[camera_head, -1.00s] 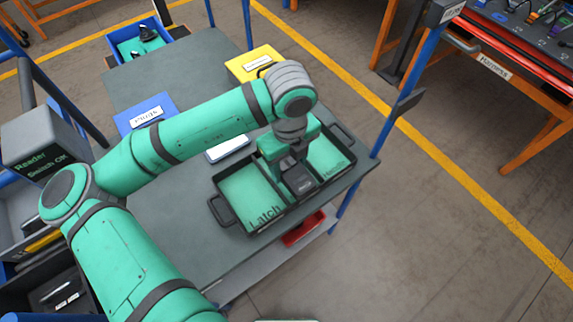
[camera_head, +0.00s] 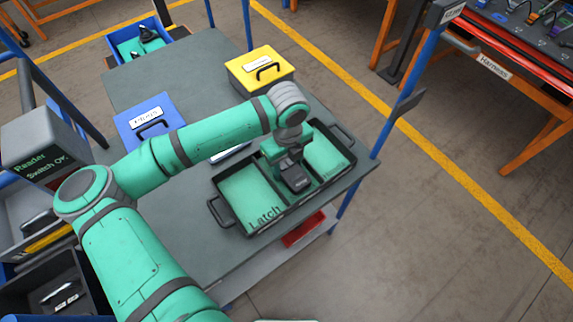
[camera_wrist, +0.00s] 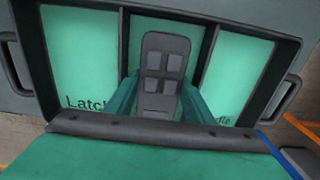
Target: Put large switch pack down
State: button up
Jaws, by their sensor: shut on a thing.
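The large switch pack (camera_wrist: 163,75) is a dark grey block with several lighter buttons. It also shows in the head view (camera_head: 294,177). My gripper (camera_wrist: 158,103) is shut on it, with a green finger on each side. The pack is over the middle compartment of a black tray (camera_head: 247,234) with green-lined compartments. The left compartment reads "Latch"; the right one's label (camera_wrist: 228,120) is partly covered by my gripper. The pack's lower end is hidden by my gripper in the wrist view. I cannot tell whether the pack touches the tray floor.
The tray lies on a grey cart top (camera_head: 185,85). A blue box (camera_head: 145,120) and a yellow box (camera_head: 260,70) stand behind it. A blue bin (camera_head: 140,42) is at the far end. A blue post (camera_head: 395,110) rises by the right edge.

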aim_at(287, 166)
jog(key=o, duration=1.2)
jog(key=shift+f, duration=0.15)
jog(key=shift+c, duration=0.2)
notch_tip(287, 166, up, 12)
jog(key=shift+r, duration=0.2)
jog(key=shift+s, duration=0.1)
